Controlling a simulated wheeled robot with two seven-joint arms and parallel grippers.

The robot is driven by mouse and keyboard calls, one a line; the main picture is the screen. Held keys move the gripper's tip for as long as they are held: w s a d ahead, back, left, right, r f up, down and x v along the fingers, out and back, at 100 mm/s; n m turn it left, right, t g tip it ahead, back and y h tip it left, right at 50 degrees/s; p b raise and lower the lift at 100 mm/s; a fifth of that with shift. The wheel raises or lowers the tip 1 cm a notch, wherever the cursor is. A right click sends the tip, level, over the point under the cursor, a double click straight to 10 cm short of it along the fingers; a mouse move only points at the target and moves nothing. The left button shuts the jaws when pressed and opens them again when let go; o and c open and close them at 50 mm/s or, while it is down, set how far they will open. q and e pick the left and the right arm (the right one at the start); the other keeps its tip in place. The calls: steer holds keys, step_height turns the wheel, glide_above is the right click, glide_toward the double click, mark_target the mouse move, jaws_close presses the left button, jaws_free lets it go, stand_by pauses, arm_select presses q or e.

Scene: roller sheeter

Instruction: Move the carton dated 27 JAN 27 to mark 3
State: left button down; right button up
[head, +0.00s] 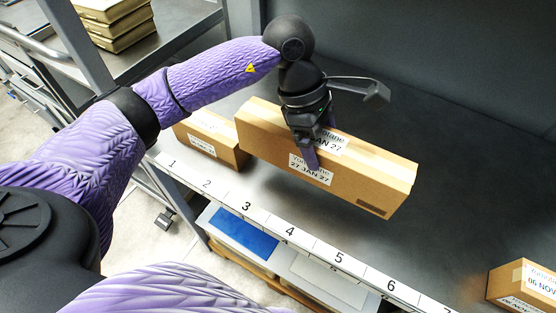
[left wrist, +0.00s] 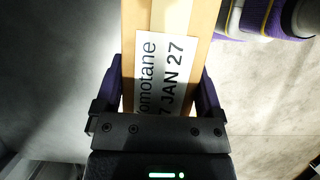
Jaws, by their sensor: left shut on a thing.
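The brown carton with the 27 JAN 27 label (head: 375,175) hangs level above the dark shelf, with a shadow beneath it. My left gripper (head: 316,148) is shut across its middle from above, one finger showing on its front face. In the left wrist view the carton (left wrist: 145,20) lies between both fingers, its label partly cut off by the gripper body. Mark 3 (head: 245,206) is on the white numbered strip along the shelf's front edge. The carton is behind the strip, roughly behind marks 3 to 6. My right gripper is not in view.
A second carton (head: 227,150) stands on the shelf behind marks 1 and 2, close to the left end of the held carton. A carton labelled 06 NOV (head: 508,276) stands at the right edge. The shelf (head: 445,215) between is clear.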

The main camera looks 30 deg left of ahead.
arm_select(q)
steer(key=f, duration=0.3)
steer(key=f+b, duration=0.1)
steer(key=f, duration=0.5)
steer(key=shift+d+f+b, duration=0.25)
steer(key=shift+f+b, duration=0.15)
steer(key=shift+f, duration=0.15)
jaws_free()
steer(key=shift+r, duration=0.25)
steer(key=p+v, duration=0.1)
steer(key=v, duration=1.1)
steer(key=shift+s+p, duration=0.1)
steer(key=shift+p, duration=0.3)
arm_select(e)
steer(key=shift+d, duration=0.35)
